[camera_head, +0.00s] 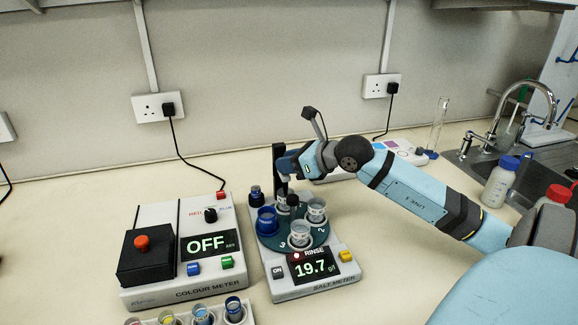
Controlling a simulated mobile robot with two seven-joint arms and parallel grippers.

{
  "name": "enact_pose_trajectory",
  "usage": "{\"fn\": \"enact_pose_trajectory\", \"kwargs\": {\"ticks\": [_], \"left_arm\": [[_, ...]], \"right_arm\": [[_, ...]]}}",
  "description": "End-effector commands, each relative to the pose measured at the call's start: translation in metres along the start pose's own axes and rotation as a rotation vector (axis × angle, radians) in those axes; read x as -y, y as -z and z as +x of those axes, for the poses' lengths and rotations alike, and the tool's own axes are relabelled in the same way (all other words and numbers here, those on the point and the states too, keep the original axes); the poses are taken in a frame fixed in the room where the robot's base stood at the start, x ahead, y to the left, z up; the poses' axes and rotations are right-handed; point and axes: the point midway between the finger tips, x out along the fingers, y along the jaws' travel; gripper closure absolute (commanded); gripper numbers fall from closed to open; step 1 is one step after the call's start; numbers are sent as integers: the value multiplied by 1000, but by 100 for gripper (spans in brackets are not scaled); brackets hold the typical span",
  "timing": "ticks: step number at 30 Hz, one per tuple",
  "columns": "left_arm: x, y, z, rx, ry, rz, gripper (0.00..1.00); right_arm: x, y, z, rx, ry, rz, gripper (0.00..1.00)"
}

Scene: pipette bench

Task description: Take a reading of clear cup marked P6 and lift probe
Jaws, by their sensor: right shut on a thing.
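The salt meter (309,287) stands on the bench with a dark green round turntable (271,242). Several clear cups sit on it, including one at the front (299,236) and one at the right (317,209); their marks are too small to read, so I cannot tell which is P6. A dark probe (293,201) hangs upright among the cups; its lower end is hidden. The meter's display (313,266) reads 19.7 g/l, with RINSE above it. My right gripper (283,166) is shut at the dark upright part above the turntable, apparently the probe holder. My left gripper is out of view.
A blue cup (267,221) is also on the turntable. The colour meter (184,281), showing OFF, stands left. A rack of coloured vials (203,315) is in front. Bottles (500,182) and a sink lie right.

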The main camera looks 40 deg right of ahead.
Motion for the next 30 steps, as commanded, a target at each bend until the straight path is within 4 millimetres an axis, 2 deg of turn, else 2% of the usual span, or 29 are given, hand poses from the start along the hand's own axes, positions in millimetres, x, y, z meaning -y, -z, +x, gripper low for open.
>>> {"fn": "enact_pose_trajectory", "kwargs": {"ticks": [1, 5, 9, 15, 16, 17, 26, 30], "left_arm": [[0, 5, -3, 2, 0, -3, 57], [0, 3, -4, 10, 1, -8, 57], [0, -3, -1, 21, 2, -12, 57], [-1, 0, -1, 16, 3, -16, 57], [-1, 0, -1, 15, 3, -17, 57], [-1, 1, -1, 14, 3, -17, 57], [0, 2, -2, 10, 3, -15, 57], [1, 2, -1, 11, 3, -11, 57]], "right_arm": [[1, -16, -6, 7, 2, -1, 100], [0, -33, -13, 6, 1, -2, 100], [0, -37, -15, 5, 1, -2, 100], [1, -38, -16, 8, 3, -3, 100], [1, -38, -16, 9, 3, -3, 70], [1, -38, -16, 9, 3, -3, 64], [1, -36, -16, 4, 2, -2, 64], [1, -35, -26, 4, 3, -1, 64]]}}
